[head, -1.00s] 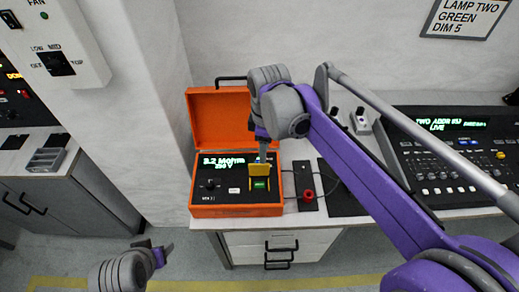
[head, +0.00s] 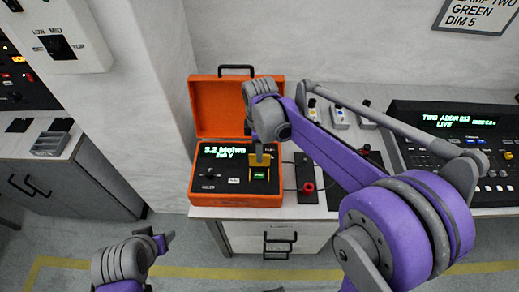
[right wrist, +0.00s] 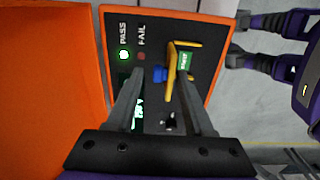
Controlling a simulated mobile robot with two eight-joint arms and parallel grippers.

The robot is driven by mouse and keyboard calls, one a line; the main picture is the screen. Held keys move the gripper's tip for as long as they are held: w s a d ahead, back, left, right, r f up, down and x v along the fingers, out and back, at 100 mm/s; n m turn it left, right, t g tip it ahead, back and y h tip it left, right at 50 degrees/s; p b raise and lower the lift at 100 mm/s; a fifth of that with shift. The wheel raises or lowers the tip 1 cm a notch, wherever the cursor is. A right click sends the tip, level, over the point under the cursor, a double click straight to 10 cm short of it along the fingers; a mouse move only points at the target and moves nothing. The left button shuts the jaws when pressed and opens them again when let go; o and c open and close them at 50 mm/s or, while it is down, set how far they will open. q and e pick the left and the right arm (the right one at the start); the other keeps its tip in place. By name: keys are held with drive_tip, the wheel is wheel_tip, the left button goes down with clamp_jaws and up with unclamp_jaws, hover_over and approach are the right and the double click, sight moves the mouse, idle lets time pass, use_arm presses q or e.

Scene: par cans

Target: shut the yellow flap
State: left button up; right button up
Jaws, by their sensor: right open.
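The yellow flap (head: 260,160) stands raised over a green lit button (head: 260,174) on the black panel of an orange case (head: 236,200). In the right wrist view the flap (right wrist: 169,88) shows edge-on beside the green button (right wrist: 185,62). My right gripper (head: 258,150) is above the panel, close to the flap and partly in front of it. Its open fingers (right wrist: 160,76) point at the panel, with the right fingertip near the flap; I cannot tell if they touch. My left gripper (head: 168,240) hangs low at the left, away from the case; its jaw opening is unclear.
The case's orange lid (head: 225,100) stands open behind the panel. A red knob (head: 308,187) is to its right, with a mixing console (head: 450,150) at the far right. My right arm crosses above the counter. Open floor lies in front.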

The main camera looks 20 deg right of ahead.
drive_tip(key=shift+f, duration=0.3)
clamp_jaws()
